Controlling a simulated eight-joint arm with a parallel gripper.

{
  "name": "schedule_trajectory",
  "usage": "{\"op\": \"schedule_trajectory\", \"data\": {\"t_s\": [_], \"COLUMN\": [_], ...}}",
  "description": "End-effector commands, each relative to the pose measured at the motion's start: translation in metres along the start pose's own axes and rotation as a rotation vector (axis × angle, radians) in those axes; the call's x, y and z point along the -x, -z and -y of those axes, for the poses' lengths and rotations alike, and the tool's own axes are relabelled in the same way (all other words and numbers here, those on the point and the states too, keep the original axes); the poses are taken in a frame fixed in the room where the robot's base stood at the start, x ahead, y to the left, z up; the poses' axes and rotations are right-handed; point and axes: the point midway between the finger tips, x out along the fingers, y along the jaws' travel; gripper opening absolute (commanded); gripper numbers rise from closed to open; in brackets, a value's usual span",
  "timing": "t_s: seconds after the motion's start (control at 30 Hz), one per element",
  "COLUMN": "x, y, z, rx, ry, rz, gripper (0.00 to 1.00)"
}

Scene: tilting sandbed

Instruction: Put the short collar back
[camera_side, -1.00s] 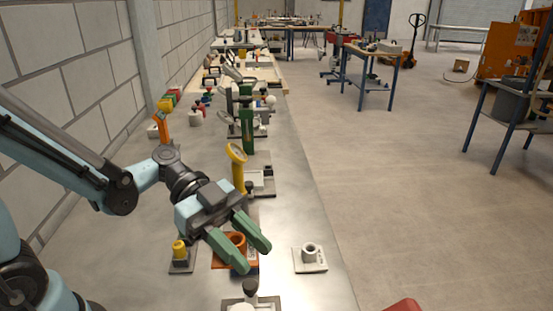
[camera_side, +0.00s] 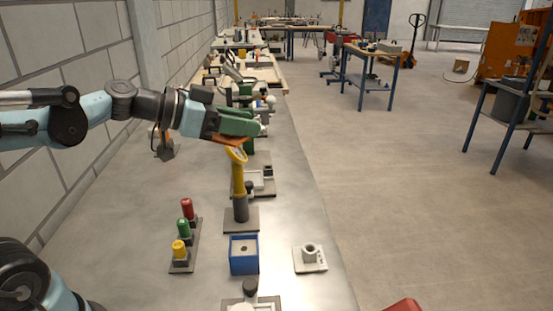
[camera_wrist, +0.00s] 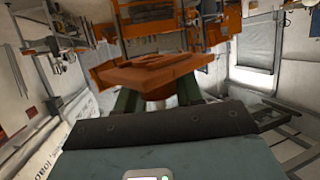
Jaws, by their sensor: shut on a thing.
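My gripper (camera_side: 240,127) is raised over the back part of the bench and shut on an orange square piece (camera_side: 230,140). In the wrist view the orange piece (camera_wrist: 150,72) is a flat plate with a raised round middle and a rounded part below, held tilted between the green fingers. I take it to be the short collar; no label on it is readable. A blue open-topped box (camera_side: 243,264) stands on the bench well below, apart from the piece. A pale grey ring (camera_side: 309,249) sits on a white plate to its right.
A yellow post (camera_side: 239,180) on a dark base stands just below my gripper. A rack with red, green and yellow knobs (camera_side: 184,227) is left of the blue box. More fixtures line the bench behind.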

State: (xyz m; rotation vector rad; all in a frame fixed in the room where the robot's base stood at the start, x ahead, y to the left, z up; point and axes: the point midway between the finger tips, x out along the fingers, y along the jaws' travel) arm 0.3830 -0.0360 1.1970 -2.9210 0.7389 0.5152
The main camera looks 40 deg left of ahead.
Motion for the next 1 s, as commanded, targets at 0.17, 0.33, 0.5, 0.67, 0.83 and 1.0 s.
{"op": "schedule_trajectory", "data": {"t_s": [0.17,0.33,0.5,0.67,0.83,1.0], "x": [0.018,0.024,0.02,0.017,0.016,0.016], "y": [0.017,0.019,-0.006,-0.029,-0.04,-0.045], "z": [0.024,0.032,0.031,0.031,0.029,0.027], "rx": [0.048,0.068,0.094,0.123,0.144,0.158], "ry": [0.133,0.189,0.264,0.353,0.415,0.447], "rz": [0.0,0.001,-0.001,-0.002,-0.002,-0.001], "gripper": [0.06,0.06,0.06,0.06,0.06,0.06]}}
